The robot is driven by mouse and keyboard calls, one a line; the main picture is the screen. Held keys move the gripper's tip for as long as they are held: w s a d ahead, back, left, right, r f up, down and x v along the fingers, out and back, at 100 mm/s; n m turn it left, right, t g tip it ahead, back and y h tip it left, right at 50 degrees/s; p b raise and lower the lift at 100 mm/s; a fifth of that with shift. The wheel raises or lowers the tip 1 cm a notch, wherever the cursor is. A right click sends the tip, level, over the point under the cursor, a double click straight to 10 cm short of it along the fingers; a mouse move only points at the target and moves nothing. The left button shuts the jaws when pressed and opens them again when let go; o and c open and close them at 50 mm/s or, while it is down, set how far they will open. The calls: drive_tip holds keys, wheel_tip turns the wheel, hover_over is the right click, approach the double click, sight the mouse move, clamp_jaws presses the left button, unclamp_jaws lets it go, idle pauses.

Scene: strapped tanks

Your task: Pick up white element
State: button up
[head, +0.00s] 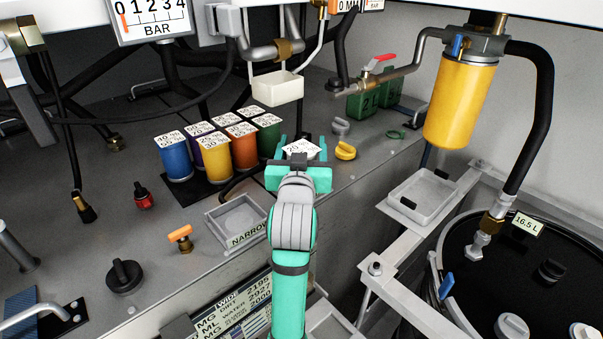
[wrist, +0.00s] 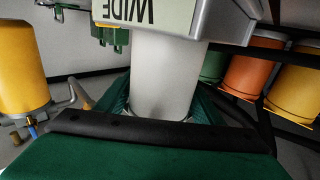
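The white element (wrist: 163,75) is a plain pale cylinder between my gripper's fingers in the wrist view, which is upside down. In the head view only its pale labelled top (head: 301,148) shows, between the green fingers. My gripper (head: 303,150) reaches over it from the near side; the fingers also flank it in the wrist view (wrist: 162,100). They lie close along both sides, but whether they press on it is unclear. The wall of a grey tray labelled WIDE (wrist: 228,22) hides the element's lower end, and I cannot tell whether it rests on the tray's floor.
Several coloured elements, including a blue one (head: 174,158), stand to the left of my gripper. A grey NARROW tray (head: 214,224) is nearer. A cream box (head: 278,88) hangs behind the gripper. A yellow knob (head: 345,151) and yellow filter (head: 460,100) are to the right.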

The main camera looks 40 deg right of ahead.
clamp_jaws()
drive_tip(key=shift+r, duration=0.1)
